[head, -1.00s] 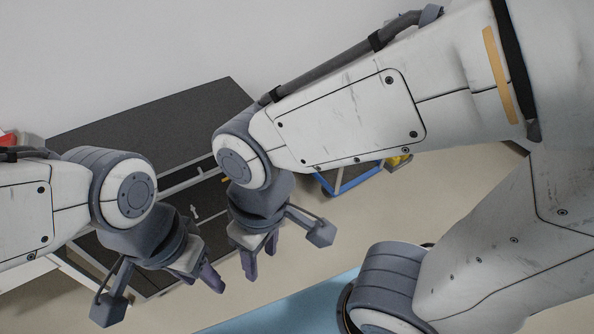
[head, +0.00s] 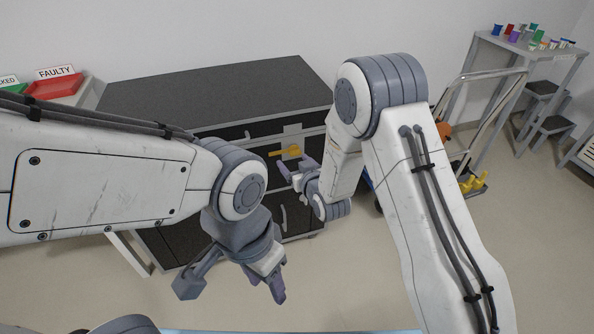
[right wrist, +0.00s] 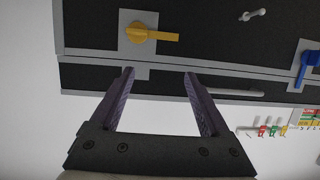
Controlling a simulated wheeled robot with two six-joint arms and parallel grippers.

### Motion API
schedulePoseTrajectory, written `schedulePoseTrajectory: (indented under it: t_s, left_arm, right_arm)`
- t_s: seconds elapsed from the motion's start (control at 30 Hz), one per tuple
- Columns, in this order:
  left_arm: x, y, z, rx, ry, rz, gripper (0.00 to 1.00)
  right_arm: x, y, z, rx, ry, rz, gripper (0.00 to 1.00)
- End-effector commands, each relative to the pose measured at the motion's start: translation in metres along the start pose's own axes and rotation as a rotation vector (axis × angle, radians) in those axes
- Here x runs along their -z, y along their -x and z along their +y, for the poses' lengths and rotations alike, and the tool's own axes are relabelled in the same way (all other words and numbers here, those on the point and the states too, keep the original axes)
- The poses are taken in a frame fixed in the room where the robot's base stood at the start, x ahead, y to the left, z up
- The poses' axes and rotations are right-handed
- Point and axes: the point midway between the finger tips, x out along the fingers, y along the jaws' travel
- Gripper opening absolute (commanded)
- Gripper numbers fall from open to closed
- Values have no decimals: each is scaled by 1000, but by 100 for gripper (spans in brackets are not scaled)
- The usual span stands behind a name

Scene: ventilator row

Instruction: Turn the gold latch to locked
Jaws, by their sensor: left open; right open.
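The gold latch (head: 288,152) is on a light plate on the dark front of the cabinet (head: 215,95). Its handle lies roughly level, pointing left in the head view. In the right wrist view the gold latch (right wrist: 150,33) is just beyond the fingertips, its handle pointing right. My right gripper (head: 296,168) is open and empty in front of the cabinet, close to the latch; I see no contact. Its two fingers also show in the right wrist view (right wrist: 158,75). My left gripper (head: 277,285) is open and empty, lower and in front of the cabinet.
The right wrist view also shows a blue latch (right wrist: 307,66) and a small grey handle (right wrist: 251,15). A red tray (head: 54,86) under a "FAULTY" sign stands at the left. A trolley (head: 490,105) and a table with cups (head: 545,52) are at the right. Open floor lies between.

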Motion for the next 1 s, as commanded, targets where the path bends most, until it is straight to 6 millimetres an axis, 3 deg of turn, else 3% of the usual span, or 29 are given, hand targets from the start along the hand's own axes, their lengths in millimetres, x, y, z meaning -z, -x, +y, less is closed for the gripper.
schedulePoseTrajectory:
  t_s: [0.03, 0.2, 0.3, 0.47, 0.8, 1.0]
  left_arm:
    - [-1, -22, -2, 0, 0, 0, 50]
    - [-2, -42, -3, 0, 0, 0, 50]
    - [-2, -46, -3, 0, 0, 0, 50]
    - [-2, -48, -3, 0, 0, 1, 50]
    - [-3, -56, -4, 0, 0, 1, 50]
    - [-3, -59, -4, 0, 0, 0, 50]
  right_arm:
    - [-32, -12, 11, -16, -5, 56, 80]
    - [-61, -20, 33, -45, -13, 226, 80]
    - [-67, -19, 39, -53, -15, 279, 80]
    - [-64, -28, 42, -57, -15, 306, 80]
    - [-46, -86, 45, -56, -15, 306, 80]
    - [-38, -110, 46, -56, -15, 303, 80]
